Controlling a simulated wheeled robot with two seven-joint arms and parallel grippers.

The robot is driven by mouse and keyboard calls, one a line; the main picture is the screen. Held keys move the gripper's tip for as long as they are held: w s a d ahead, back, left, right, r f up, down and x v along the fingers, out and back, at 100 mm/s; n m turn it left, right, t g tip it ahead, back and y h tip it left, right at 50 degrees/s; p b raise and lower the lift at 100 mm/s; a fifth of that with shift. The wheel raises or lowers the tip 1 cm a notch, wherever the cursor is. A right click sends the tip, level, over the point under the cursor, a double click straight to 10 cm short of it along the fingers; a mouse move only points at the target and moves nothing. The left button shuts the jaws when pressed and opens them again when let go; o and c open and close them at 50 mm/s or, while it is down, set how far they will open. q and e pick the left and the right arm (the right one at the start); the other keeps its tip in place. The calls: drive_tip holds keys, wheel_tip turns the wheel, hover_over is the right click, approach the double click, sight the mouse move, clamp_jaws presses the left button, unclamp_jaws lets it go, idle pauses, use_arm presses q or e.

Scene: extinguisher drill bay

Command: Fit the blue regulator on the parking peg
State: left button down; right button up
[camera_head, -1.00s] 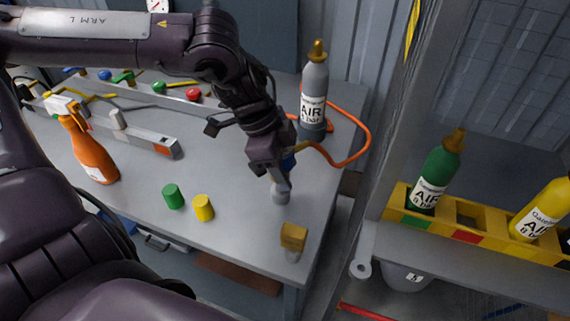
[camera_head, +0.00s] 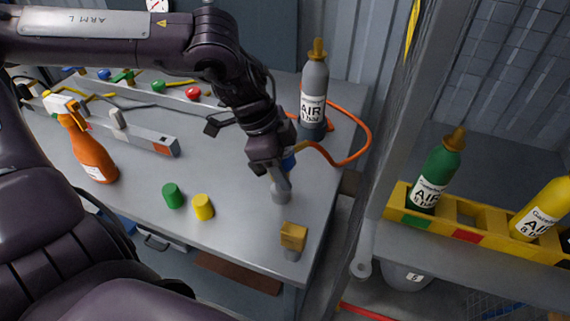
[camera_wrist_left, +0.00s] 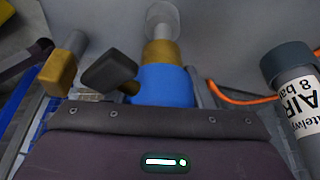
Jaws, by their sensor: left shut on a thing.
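My left gripper (camera_head: 277,170) is shut on the blue regulator (camera_head: 288,160), above the bench near its right edge. Most of the regulator is hidden by the gripper in the head view. The left wrist view shows its blue body (camera_wrist_left: 166,86), a brass end (camera_wrist_left: 161,52) and a black knob-like part (camera_wrist_left: 109,70). The brass end lines up with a grey peg (camera_head: 281,192) standing on the bench, which also shows in the wrist view (camera_wrist_left: 162,17). I cannot tell whether the brass end is around the peg or just over it. My right gripper is not in view.
A brass block on a grey stub (camera_head: 293,237) stands at the front right corner. A grey AIR bottle (camera_head: 313,100) with an orange hose (camera_head: 362,145) stands behind. Green (camera_head: 173,196) and yellow (camera_head: 203,207) cylinders and an orange spray bottle (camera_head: 92,155) are left.

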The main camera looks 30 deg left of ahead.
use_arm(q)
drive_tip(key=shift+f, duration=0.25)
drive_tip(key=shift+f+b, duration=0.85)
drive_tip(key=shift+b, duration=0.1)
drive_tip(key=shift+f+b, duration=0.8)
drive_tip(key=shift+f, duration=0.1)
idle(0.7)
drive_tip(key=c, duration=0.6)
unclamp_jaws()
wheel_tip(320, 180, up, 8)
drive_tip(key=p, duration=0.7)
drive_tip(key=shift+r, duration=0.25)
